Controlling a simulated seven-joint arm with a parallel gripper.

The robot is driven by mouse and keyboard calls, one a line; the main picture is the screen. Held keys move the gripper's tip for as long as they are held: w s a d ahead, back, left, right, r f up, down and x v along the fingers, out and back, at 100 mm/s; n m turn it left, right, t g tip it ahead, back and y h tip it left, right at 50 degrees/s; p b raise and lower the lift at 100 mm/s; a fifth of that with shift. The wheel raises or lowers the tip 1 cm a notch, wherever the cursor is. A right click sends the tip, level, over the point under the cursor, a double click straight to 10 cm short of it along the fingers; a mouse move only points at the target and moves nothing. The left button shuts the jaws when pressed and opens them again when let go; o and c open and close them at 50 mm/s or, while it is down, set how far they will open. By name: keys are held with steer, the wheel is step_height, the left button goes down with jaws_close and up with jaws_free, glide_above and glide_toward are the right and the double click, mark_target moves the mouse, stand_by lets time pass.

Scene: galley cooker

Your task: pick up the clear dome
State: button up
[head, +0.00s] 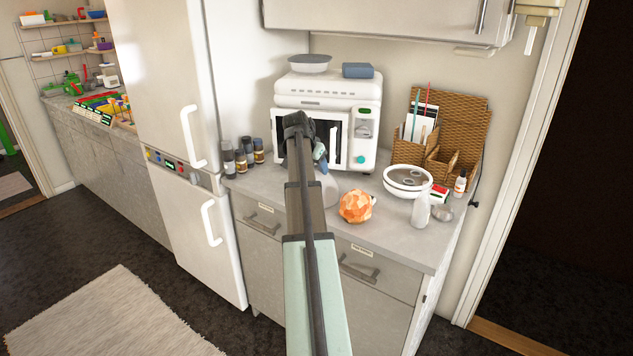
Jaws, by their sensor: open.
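A pale, see-through rounded shape that looks like the clear dome (330,191) stands on the counter in front of the white microwave. My arm hides its left part. My gripper (321,165) hangs at the far end of the arm, just above the dome in the picture. It is small and partly hidden by the arm. It appears open, with nothing seen held in it. I cannot tell whether its fingers touch the dome.
An orange faceted ball (356,206) sits just right of the dome. The microwave (366,101) stands behind. Several dark jars (243,157) are at the left by the fridge. A white bowl (407,181), a white bottle (421,210) and a wicker organizer (458,125) stand at the right.

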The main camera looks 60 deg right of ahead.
jaws_close()
stand_by(0.3)
steer(key=shift+r, duration=0.1)
